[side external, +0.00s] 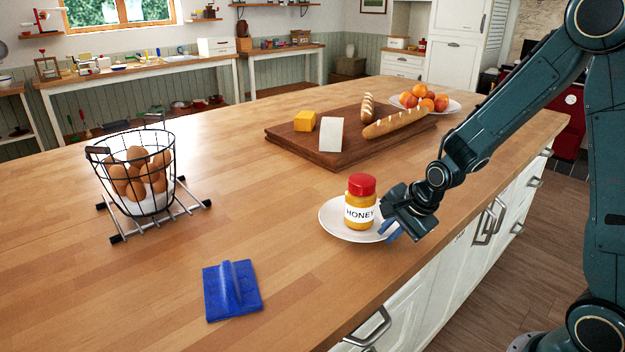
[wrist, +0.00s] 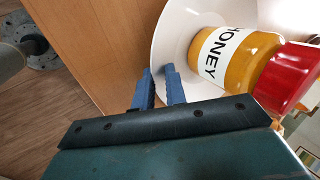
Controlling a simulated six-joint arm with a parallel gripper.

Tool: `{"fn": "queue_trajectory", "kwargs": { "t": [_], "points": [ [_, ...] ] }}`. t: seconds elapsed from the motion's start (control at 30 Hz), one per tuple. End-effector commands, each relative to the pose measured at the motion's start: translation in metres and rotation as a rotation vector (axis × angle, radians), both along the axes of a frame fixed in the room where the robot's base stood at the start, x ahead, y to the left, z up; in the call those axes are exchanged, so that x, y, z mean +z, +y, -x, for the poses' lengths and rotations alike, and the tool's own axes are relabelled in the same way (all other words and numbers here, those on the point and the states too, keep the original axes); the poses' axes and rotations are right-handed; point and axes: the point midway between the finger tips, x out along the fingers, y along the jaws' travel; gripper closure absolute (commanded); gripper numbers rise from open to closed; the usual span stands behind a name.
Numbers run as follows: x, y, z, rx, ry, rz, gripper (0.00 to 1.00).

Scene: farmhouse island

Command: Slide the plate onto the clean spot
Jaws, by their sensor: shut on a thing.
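A white plate (side external: 334,222) lies on the wooden counter near its front edge. A honey jar (side external: 360,205) with a red lid stands upright on it. My gripper (side external: 391,232) is at the plate's right rim, its blue fingers low by the counter edge. In the wrist view my gripper (wrist: 158,77) is shut on the rim of the plate (wrist: 168,40), with the honey jar (wrist: 238,55) just beyond. I cannot make out a distinct clean spot on the counter.
A blue pad with an upright ridge (side external: 232,290) lies front left. A wire egg basket (side external: 131,172) stands on a metal rack at left. A cutting board (side external: 290,144) with bread and cheese and a fruit plate (side external: 452,107) are behind. Bare counter lies left of the plate.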

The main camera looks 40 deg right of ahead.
Motion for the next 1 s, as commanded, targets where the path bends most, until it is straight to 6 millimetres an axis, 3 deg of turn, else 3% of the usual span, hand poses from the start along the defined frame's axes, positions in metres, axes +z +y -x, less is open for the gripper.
{"fn": "queue_trajectory", "kwargs": {
  "t": [1.0],
  "points": [
    [-0.001, 0.086, 0.011, 0.007, 0.006, -0.002, 1.0]
  ]
}}
